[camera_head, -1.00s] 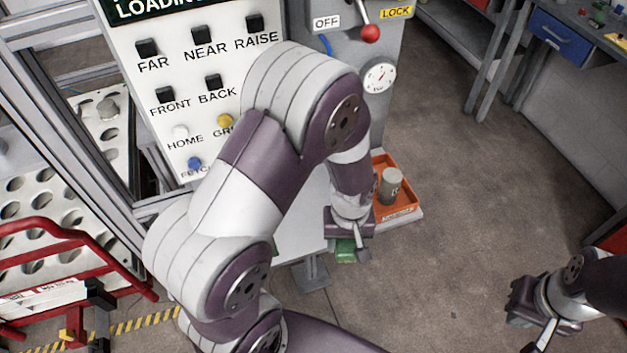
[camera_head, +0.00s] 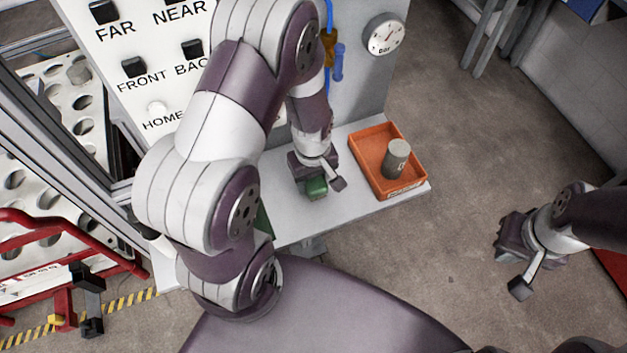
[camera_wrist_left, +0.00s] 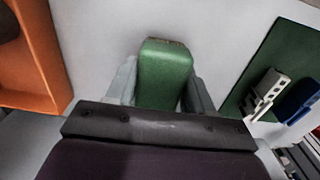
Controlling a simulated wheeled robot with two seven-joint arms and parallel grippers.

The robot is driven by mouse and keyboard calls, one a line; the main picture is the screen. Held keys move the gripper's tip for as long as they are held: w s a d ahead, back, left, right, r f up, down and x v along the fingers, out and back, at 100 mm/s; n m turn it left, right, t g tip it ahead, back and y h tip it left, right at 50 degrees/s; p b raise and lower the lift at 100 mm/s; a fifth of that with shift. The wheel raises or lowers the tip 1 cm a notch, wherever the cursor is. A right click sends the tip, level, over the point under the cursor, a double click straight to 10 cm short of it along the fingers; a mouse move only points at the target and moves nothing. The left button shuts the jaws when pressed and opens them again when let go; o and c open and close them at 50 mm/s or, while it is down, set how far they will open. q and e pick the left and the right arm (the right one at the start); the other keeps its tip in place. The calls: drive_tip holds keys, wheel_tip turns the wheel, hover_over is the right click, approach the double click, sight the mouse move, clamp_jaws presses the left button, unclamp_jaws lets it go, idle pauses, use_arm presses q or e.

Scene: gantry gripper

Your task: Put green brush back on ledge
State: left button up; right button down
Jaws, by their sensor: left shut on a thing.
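The green brush (camera_head: 316,187) is between the fingers of my left gripper (camera_head: 317,182), which is shut on it. In the left wrist view, the brush (camera_wrist_left: 165,75) shows as a green block with a grey finger on each side. Brush and gripper are over the light grey ledge (camera_head: 345,208), left of the orange tray. I cannot tell whether the brush touches the ledge. Its lower part is hidden. My right gripper (camera_head: 513,265) hangs over the floor at the right, and its finger opening is unclear.
The orange tray (camera_head: 410,189) on the ledge's right end holds a grey cylinder (camera_head: 397,158). A green mat (camera_wrist_left: 292,55) with a white item (camera_wrist_left: 266,92) and a blue item (camera_wrist_left: 300,100) lies on the ledge's other side. A button panel (camera_head: 150,93) rises behind.

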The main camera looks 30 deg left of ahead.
use_arm(q)
drive_tip(key=shift+d+f, duration=0.1)
drive_tip(key=shift+f, duration=0.7)
drive_tip(key=shift+f, duration=0.1)
drive_tip(key=o, duration=1)
wheel_tip(320, 180, up, 12)
drive_tip(key=shift+f, duration=0.2)
drive_tip(key=s+r+m, duration=0.1)
drive_tip(key=m, duration=0.2)
drive_tip(key=s+d+r+m+t, duration=0.1)
drive_tip(key=m, duration=0.2)
drive_tip(key=s+d+r+m, duration=0.1)
drive_tip(key=s+m, duration=0.1)
drive_tip(key=m, duration=0.2)
drive_tip(key=shift+r, duration=0.4)
